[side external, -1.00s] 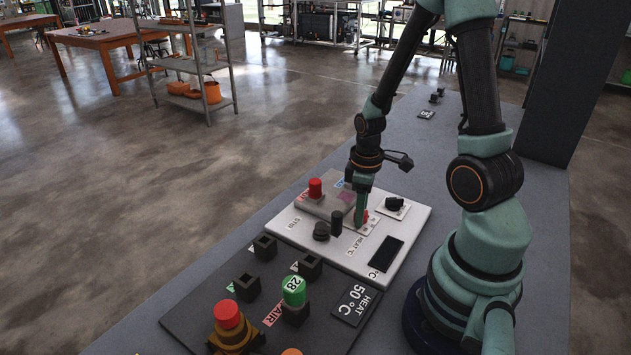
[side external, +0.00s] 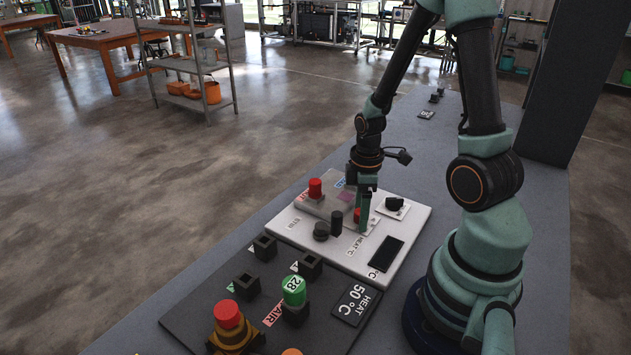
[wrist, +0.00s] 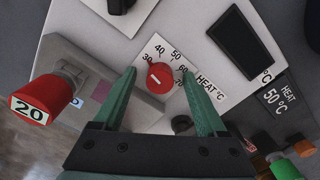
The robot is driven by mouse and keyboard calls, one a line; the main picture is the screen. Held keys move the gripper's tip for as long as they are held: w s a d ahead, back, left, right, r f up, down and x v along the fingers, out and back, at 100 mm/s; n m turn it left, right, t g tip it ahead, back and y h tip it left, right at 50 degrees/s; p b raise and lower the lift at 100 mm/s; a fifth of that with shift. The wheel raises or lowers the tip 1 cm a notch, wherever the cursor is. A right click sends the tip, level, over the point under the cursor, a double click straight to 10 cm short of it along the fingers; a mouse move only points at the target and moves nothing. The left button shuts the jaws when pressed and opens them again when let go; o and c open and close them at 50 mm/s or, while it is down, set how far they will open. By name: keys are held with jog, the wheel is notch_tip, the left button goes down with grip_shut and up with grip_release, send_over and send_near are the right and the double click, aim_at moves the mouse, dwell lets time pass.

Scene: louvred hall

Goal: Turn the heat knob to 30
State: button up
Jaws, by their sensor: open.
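The heat knob (wrist: 160,77) is red and round with a short white mark. It sits on a white dial plate with numbers from 30 upward and the label "HEAT °C". I cannot tell which number the mark points to. In the side view the knob (side external: 357,215) is partly hidden by my gripper (side external: 363,222), which points down over the panel (side external: 405,240). In the wrist view my gripper (wrist: 159,75) is open, with one green finger on each side of the knob. I cannot tell whether either finger touches it.
A dark display (side external: 385,253) and black knobs (side external: 321,231) are close by on the panel. A raised block carries a red button (side external: 315,188). A dark board with a "HEAT 50 °C" card (side external: 355,304), sockets and a green cap (side external: 293,290) lies in front.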

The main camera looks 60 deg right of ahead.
jog(key=shift+r, duration=3.5)
notch_tip(320, 180, up, 12)
jog(key=w+a+r+m+t, duration=0.1)
jog(key=a+m+t, duration=0.1)
jog(key=a, duration=0.4)
jog(key=w+a+r+m+t, duration=0.1)
jog(key=a+r+m+t, duration=0.1)
jog(key=a, duration=0.5)
jog(key=shift+w+r+m+t, duration=0.3)
jog(key=shift+m+t, duration=0.4)
jog(key=shift+m, duration=0.5)
jog(key=shift+a, duration=0.1)
